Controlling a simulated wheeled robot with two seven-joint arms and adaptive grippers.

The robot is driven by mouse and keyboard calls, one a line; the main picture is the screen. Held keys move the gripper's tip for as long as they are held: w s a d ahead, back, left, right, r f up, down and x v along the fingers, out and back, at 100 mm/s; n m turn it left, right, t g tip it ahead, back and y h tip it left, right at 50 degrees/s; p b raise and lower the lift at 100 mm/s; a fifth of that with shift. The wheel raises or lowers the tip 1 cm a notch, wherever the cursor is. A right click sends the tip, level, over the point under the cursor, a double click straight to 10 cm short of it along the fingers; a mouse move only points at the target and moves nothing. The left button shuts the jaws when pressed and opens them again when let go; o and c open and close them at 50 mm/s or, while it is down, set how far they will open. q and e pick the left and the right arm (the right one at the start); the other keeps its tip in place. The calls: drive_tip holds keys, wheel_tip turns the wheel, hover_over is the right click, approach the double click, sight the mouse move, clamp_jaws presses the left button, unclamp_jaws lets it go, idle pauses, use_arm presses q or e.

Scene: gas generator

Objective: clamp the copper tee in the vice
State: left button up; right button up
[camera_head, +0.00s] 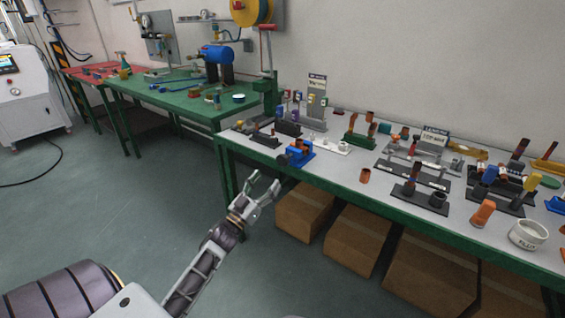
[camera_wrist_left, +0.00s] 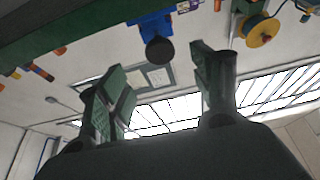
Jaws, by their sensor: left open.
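The blue vice (camera_head: 298,153) stands at the front left edge of the grey-topped table. It also shows at the top of the left wrist view (camera_wrist_left: 150,24), with a dark round end (camera_wrist_left: 159,50) towards me. A small copper-coloured piece (camera_head: 365,175) stands on the table to the right of the vice; its shape is too small to confirm as the tee. My left gripper (camera_head: 266,184) is open and empty, in front of the table edge, lower and left of the vice. Its two fingers (camera_wrist_left: 165,95) are spread apart in the left wrist view. My right gripper is not in view.
The grey table (camera_head: 333,177) holds several fixtures, an orange piece (camera_head: 482,212) and a white bowl (camera_head: 528,234). Cardboard boxes (camera_head: 353,239) stand under it. A green bench (camera_head: 170,92) stands behind at the left. The floor (camera_head: 120,215) at the left is clear.

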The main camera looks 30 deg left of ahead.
sight(281, 162)
use_arm(q)
drive_tip(key=shift+x, duration=1.85)
drive_tip(key=shift+b+x, duration=0.45)
drive_tip(key=shift+x, duration=2.2)
drive_tip(key=shift+w+r+b, duration=0.2)
drive_tip(key=shift+w+b, duration=0.1)
drive_tip(key=shift+w, duration=0.4)
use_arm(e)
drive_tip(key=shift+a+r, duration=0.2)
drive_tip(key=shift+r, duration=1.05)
use_arm(q)
drive_tip(key=shift+c, duration=0.2)
drive_tip(key=c, duration=1)
